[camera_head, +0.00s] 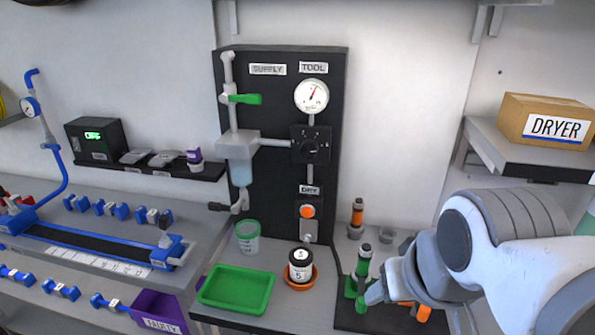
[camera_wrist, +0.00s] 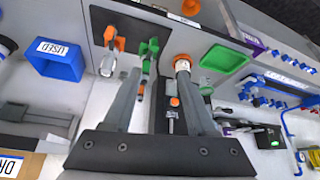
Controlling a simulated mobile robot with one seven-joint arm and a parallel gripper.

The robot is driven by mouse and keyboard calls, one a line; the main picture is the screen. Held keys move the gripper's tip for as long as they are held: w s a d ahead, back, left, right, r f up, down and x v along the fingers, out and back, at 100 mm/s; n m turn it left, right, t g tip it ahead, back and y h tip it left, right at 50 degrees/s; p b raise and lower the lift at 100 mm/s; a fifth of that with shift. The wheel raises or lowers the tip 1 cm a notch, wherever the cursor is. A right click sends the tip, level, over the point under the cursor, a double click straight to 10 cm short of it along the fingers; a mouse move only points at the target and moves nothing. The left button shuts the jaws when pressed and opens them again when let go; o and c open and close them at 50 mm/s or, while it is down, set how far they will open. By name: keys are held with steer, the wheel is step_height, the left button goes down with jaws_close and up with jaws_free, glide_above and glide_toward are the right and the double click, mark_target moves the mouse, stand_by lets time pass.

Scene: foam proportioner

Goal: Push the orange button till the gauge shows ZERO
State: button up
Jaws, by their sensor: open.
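The orange button (camera_head: 307,211) sits on a small grey fitting under the DRY label, low on the black panel (camera_head: 270,130). It also shows in the wrist view (camera_wrist: 174,101), between my fingers in the picture. The round white gauge (camera_head: 311,97) is under the TOOL label; its red needle points up and slightly right, and its markings are too small to read. My gripper (camera_wrist: 160,76) is open with nothing between its fingertips.
A green tray (camera_head: 236,289), a labelled jar (camera_head: 301,265) on an orange base and a clear cup (camera_head: 247,236) stand below the panel. A green tool (camera_head: 358,274) stands near my arm. The blue USED bin (camera_wrist: 60,60) and the DRYER box (camera_head: 546,119) are off to the side.

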stand_by(0.4)
jaws_close()
stand_by(1.6)
